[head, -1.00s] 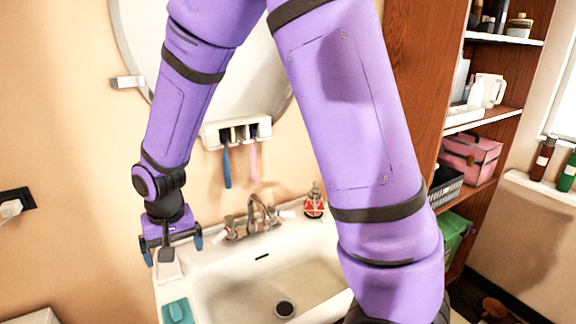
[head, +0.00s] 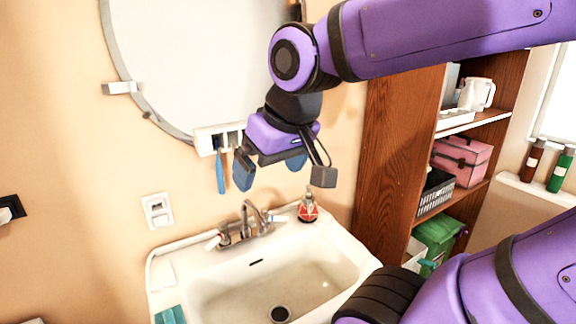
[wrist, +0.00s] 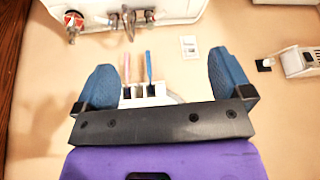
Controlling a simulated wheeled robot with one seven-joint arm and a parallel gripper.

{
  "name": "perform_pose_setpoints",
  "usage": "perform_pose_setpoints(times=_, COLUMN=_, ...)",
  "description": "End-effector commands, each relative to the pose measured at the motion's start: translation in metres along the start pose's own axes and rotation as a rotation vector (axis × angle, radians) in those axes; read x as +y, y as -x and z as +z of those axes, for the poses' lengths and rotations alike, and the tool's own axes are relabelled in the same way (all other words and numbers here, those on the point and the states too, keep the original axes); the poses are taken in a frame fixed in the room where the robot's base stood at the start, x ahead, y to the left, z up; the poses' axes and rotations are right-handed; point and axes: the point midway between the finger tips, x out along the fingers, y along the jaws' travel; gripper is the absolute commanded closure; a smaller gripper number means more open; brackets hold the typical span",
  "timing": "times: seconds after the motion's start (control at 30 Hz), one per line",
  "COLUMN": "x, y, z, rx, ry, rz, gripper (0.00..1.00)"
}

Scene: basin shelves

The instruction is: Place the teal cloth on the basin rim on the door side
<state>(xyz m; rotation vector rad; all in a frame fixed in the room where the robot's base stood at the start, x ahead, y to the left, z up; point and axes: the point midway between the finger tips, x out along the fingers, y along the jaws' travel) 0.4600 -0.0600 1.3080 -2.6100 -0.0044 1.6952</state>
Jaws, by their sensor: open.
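The teal cloth (head: 170,315) lies folded on the left rim of the white basin (head: 190,268), cut off by the bottom edge of the head view. My gripper (head: 270,172) is open and empty, raised above the basin's back and in front of the wall. Its two blue finger pads are spread wide in the wrist view (wrist: 165,82). The basin's edge shows at the top of the wrist view (wrist: 185,14); the cloth is not seen there. No door is recognisable in these views.
A tap (head: 252,220) and a red soap bottle (head: 308,207) stand at the basin's back. A toothbrush holder (head: 207,140) hangs behind my gripper, under the mirror (head: 190,60). A wooden shelf unit (head: 385,150) stands to the right. The bowl is empty.

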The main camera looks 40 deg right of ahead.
Motion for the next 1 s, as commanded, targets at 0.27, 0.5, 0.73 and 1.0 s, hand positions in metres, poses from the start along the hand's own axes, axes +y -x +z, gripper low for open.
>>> perform_pose_setpoints(times=0.27, x=0.009, y=0.02, z=0.024, rx=0.043, ry=0.02, rz=0.015, gripper=0.03)
perform_pose_setpoints(times=0.5, x=0.009, y=0.02, z=0.025, rx=0.043, ry=0.022, rz=0.016, gripper=0.03)
perform_pose_setpoints(times=0.73, x=0.009, y=0.02, z=0.024, rx=0.043, ry=0.022, rz=0.016, gripper=0.03)
perform_pose_setpoints(times=1.0, x=0.009, y=0.02, z=0.024, rx=0.043, ry=0.022, rz=0.016, gripper=0.03)
